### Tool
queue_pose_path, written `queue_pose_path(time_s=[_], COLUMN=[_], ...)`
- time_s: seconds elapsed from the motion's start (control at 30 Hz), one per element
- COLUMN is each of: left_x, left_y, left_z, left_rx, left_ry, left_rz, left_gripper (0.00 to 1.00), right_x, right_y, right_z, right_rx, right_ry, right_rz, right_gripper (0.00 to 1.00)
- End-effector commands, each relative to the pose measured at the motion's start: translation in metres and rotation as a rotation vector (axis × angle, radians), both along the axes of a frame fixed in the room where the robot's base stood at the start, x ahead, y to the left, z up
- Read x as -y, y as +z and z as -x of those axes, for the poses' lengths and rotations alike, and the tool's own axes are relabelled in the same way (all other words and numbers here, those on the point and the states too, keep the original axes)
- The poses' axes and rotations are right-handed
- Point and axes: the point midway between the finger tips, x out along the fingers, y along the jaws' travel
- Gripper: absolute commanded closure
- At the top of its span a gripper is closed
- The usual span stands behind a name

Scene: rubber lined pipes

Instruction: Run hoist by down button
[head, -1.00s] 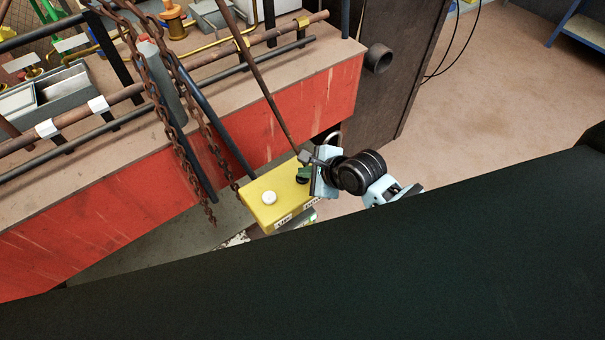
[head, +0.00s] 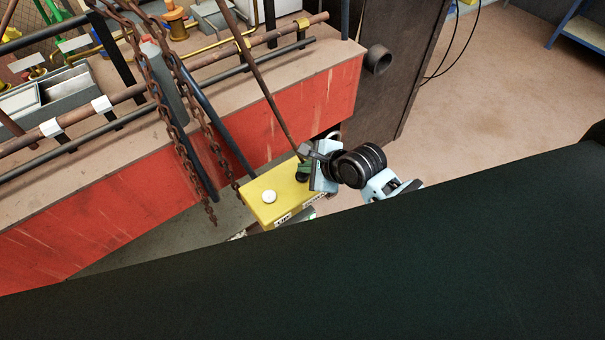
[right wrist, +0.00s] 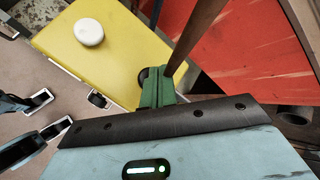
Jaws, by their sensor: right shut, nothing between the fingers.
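A yellow hoist control box (head: 272,208) hangs in the middle of the head view. It has a white button (head: 269,196) by the "UP" label and a dark button by a partly hidden second label. My right gripper (head: 303,172) is shut and empty, at the dark button's end of the box. In the right wrist view, the green fingertips (right wrist: 156,90) are right at the dark button (right wrist: 143,77) and partly cover it. I cannot tell whether the button is pressed in. The white button (right wrist: 89,32) is clear.
A rusty rod (head: 262,85) slants down to the box beside my gripper. Rusty chains (head: 165,100) hang left of the box. A red-sided platform (head: 280,130) with pipes stands behind it. Open floor (head: 480,110) lies to the right.

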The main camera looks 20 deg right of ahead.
Motion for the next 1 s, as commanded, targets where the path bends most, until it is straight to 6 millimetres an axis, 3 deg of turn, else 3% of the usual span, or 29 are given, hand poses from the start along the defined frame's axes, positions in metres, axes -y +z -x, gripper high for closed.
queue_pose_path(time_s=[0.23,0.73,1.0], left_x=[0.000,0.000,0.000], left_y=[-0.001,-0.001,-0.001], left_z=[0.001,0.001,0.001], left_rx=[-0.002,-0.002,-0.002], left_ry=[0.000,0.000,0.000], left_rz=[0.000,0.000,0.000], left_gripper=[0.64,0.64,0.64], right_x=[0.000,0.000,0.000], right_y=[0.004,0.045,0.050], right_z=[0.000,0.000,0.000], right_rx=[0.000,0.002,0.000], right_ry=[0.000,-0.001,-0.001], right_rz=[-0.001,-0.001,-0.001], right_gripper=[1.00,1.00,1.00])
